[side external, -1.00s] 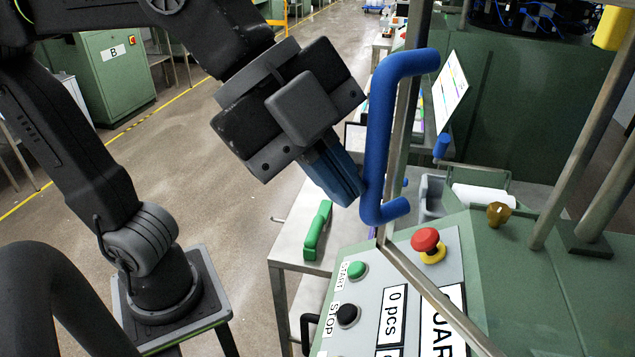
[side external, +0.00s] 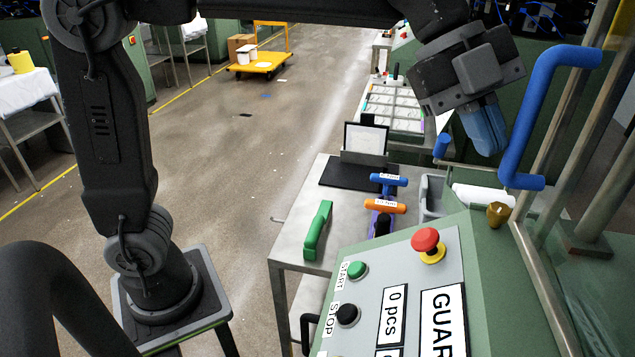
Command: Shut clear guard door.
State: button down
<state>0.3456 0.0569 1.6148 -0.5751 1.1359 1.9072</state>
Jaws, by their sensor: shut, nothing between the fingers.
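The clear guard door (side external: 545,292) shows as a thin metal frame at the right; its pane is hardly visible. Its long blue handle (side external: 533,105) stands upright and slightly tilted on the frame's near edge. My gripper (side external: 489,142) is shut and empty, with blue fingers pointing down just left of the handle. The fingers are very close to the handle; I cannot tell if they touch it. The door's edge stands close to the metal posts (side external: 606,190) of the green machine. Whether the door meets its stop cannot be seen.
Below the door is a control panel (side external: 385,290) with a red emergency button (side external: 427,243), a green start button (side external: 357,270) and a black stop button (side external: 347,314). A metal side table (side external: 297,225) holds tools and a tablet. A brown knob (side external: 498,213) sits near the door's lower corner.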

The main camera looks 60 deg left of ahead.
jog(key=shift+w+d+m+g, duration=0.3)
jog(key=shift+w+m+g, duration=0.1)
jog(key=shift+w+m, duration=0.25)
jog(key=a+f+v, duration=0.2)
jog(key=v, duration=1)
jog(key=s+a+f+n+t+y, duration=0.1)
jog(key=s+a+f+n+y, duration=0.1)
jog(key=s+a+f+n, duration=0.2)
jog(key=s+a+f+n+t+y, duration=0.2)
jog(key=s+a+f+n, duration=0.2)
jog(key=f+n, duration=0.5)
jog(key=s+a+f+n+t+y, duration=0.1)
jog(key=s+a+f+n+y, duration=0.2)
jog(key=n, duration=0.9)
jog(key=s+a+f, duration=0.2)
jog(key=s+f, duration=0.2)
jog(key=s, duration=0.1)
jog(key=shift+f, duration=0.3)
